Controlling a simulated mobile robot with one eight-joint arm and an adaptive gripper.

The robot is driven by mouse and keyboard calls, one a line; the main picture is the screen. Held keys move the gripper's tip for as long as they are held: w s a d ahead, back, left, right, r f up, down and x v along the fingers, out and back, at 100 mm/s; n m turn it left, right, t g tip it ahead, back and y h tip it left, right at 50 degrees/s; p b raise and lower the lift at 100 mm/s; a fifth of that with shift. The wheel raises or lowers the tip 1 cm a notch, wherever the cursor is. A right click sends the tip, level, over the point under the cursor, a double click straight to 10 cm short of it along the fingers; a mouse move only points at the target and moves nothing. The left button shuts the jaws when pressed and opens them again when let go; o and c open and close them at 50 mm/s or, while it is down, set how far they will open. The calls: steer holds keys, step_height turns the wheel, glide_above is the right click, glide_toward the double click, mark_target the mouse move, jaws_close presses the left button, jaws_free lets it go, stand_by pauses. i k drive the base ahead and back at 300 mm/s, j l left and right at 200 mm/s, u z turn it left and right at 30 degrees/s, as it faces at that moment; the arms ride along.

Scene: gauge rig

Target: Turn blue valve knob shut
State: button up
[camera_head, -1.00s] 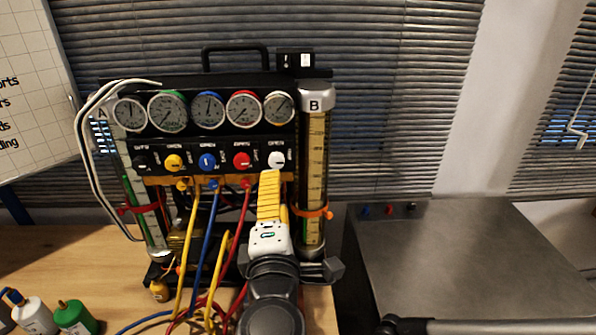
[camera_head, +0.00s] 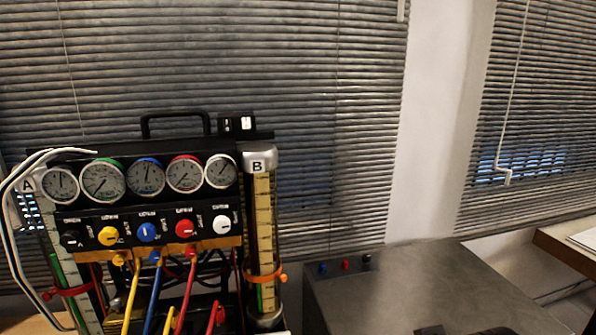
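The gauge rig's black panel (camera_head: 150,206) stands at the left in the head view. The blue valve knob (camera_head: 147,232) is in the middle of its row of knobs, below the blue-topped gauge (camera_head: 146,178). A pale mark on the knob looks roughly upright; its exact angle is too small to tell. The yellow knob (camera_head: 108,235) is to its left, the red knob (camera_head: 185,228) to its right. No gripper or arm covers the knob.
A white knob (camera_head: 221,224) and a black knob (camera_head: 71,238) end the row. Yellow, blue and red hoses hang below. Column B (camera_head: 263,215) stands at the rig's right side. A grey metal surface (camera_head: 400,285) lies to the right, mostly bare.

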mark_target(147, 232)
steer(key=u, duration=1.3)
